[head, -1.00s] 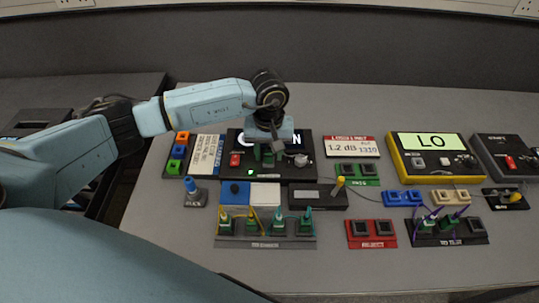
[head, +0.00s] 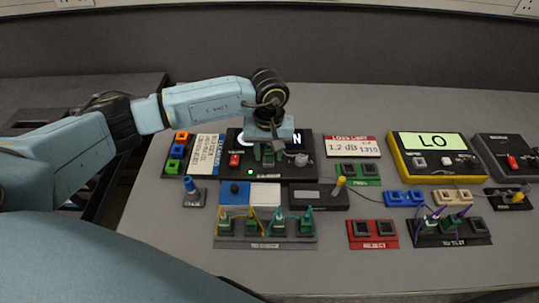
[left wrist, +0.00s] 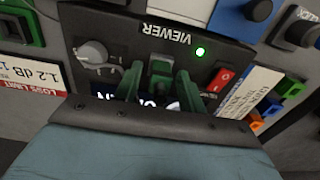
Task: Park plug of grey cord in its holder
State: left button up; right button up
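A thin grey cord (head: 368,187) runs right from a yellow plug (head: 340,182) standing at the dark box (head: 305,199) in the middle. I cannot tell where the cord ends. My left gripper (head: 267,155) is low over the black viewer (head: 235,141). My right gripper is not in view.
The yellow LO meter (head: 405,163) stands at the right. A green socket pair (head: 358,183), a red reject pair (head: 373,244), a rack of green plugs (head: 266,242) and a purple-cord rack (head: 450,240) lie around. The table front is clear.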

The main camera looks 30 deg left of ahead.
aim_at(269, 151)
pick_arm(q)
grip_shut()
jog(key=shift+r, duration=0.1)
jog(key=shift+r, duration=0.15)
jog(key=shift+r+p, duration=1.25)
jog(key=shift+r, duration=0.9)
